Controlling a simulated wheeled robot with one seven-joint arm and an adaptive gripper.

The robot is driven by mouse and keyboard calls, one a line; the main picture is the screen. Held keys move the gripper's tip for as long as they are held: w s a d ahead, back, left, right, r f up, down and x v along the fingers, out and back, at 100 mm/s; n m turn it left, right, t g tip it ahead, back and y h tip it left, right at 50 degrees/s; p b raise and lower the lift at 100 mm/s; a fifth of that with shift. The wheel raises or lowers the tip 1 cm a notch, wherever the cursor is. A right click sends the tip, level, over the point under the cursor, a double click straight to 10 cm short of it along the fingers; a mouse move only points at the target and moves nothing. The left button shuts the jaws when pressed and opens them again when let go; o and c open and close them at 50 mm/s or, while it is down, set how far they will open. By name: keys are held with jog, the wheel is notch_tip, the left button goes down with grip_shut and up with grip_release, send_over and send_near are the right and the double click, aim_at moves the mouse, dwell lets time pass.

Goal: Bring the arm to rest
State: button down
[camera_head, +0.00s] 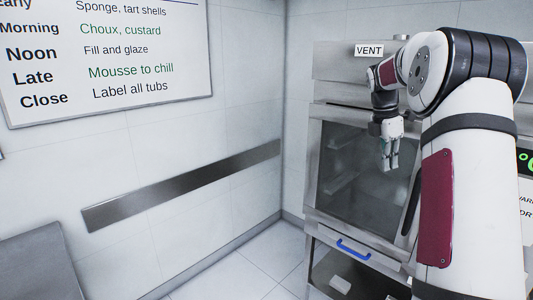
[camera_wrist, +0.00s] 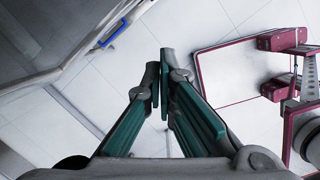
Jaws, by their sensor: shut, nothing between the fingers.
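My arm reaches up on the right side of the head view, folded over at the elbow. My gripper (camera_head: 389,166) hangs fingers-down in front of the glass door of the oven-like cabinet. In the wrist view my gripper (camera_wrist: 162,92) points down toward the tiled floor. Its green-sided fingers are shut, with nothing between them. It touches nothing that I can see.
A steel cabinet (camera_head: 327,165) with a dark glass door and a VENT label stands behind my arm. A blue handle (camera_head: 354,249) sits below the door, and also shows in the wrist view (camera_wrist: 113,33). A schedule board (camera_head: 60,107) hangs on the left wall. A grey surface (camera_head: 40,265) is at lower left.

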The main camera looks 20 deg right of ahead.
jog(key=s+a+r+m+t, duration=0.1)
jog(key=s+a+r+m, duration=0.15)
jog(key=a, duration=0.55)
jog(key=s+a+r+m+t, duration=0.1)
jog(key=a+r+m, duration=0.15)
jog(key=a, duration=0.65)
jog(key=s+a+r+m+t, duration=0.1)
jog(key=a+r, duration=0.3)
jog(key=a, duration=0.4)
jog(key=s+a+f+m+t+y, duration=0.1)
jog(key=s+a+f+m, duration=0.2)
jog(key=s+a, duration=0.5)
jog(key=s+a+f+m+t+y, duration=0.1)
jog(key=s+a+f+m+t, duration=0.1)
jog(key=s+a+m, duration=0.3)
jog(key=s+a+f, duration=0.1)
jog(key=s+a, duration=0.3)
jog(key=shift+s+f+m+y, duration=0.15)
jog(key=shift+f+m+y, duration=0.15)
jog(key=shift+f, duration=0.05)
